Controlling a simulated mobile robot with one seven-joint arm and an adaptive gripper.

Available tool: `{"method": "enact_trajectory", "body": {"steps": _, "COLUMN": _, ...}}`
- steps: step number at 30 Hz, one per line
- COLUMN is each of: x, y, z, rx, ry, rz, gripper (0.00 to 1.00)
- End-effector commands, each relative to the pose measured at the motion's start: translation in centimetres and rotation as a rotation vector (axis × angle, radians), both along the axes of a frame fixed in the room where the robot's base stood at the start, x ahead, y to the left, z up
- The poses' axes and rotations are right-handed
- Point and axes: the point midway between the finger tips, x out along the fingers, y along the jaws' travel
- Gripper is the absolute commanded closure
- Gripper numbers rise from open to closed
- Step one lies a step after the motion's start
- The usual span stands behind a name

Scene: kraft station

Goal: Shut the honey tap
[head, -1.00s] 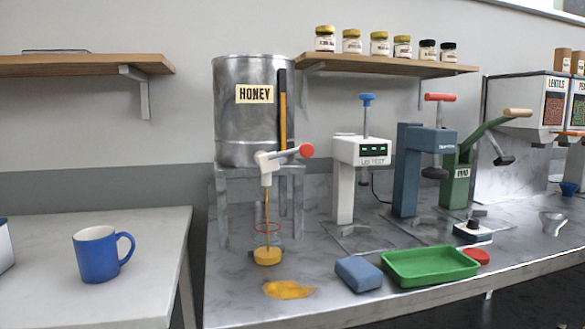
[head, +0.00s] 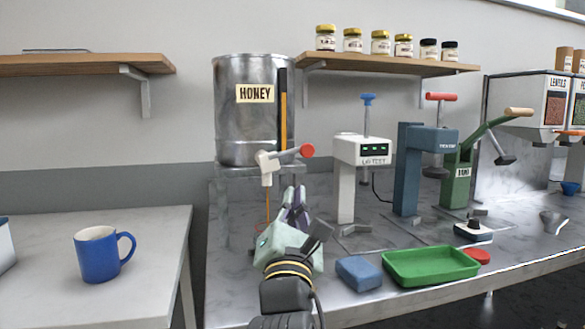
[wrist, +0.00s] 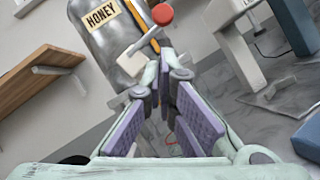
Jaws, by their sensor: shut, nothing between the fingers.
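The honey tap (head: 268,165) is white, at the foot of the metal drum labelled HONEY (head: 240,125). Its lever (head: 289,153) points right, with a red knob (head: 307,150) at its end. A thin amber stream (head: 268,205) falls from the spout. My gripper (head: 297,192) is shut and empty, below and right of the tap, apart from the lever. In the wrist view, the closed fingertips of my gripper (wrist: 168,72) point toward the drum (wrist: 112,40), with the red knob (wrist: 162,14) beyond and above them. The jar under the spout is hidden behind my gripper in the head view.
A blue sponge (head: 358,273) and a green tray (head: 430,267) lie right of my arm. A white tester (head: 347,180) and a blue press (head: 408,180) stand right of the drum. A blue mug (head: 98,255) stands on the left table. A shelf with jars (head: 390,66) hangs above.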

Motion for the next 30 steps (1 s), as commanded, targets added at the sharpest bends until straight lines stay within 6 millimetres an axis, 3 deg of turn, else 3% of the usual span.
{"method": "enact_trajectory", "body": {"steps": 11, "x": 0.7, "y": 0.1, "z": 0.4, "rx": 0.002, "ry": 0.000, "rz": 0.003, "gripper": 1.00}}
{"method": "enact_trajectory", "body": {"steps": 24, "x": 7.3, "y": 0.4, "z": 3.5, "rx": 0.002, "ry": 0.001, "rz": 0.005, "gripper": 1.00}}
{"method": "enact_trajectory", "body": {"steps": 30, "x": 8.9, "y": 0.4, "z": 4.1, "rx": 0.002, "ry": -0.001, "rz": 0.005, "gripper": 1.00}}
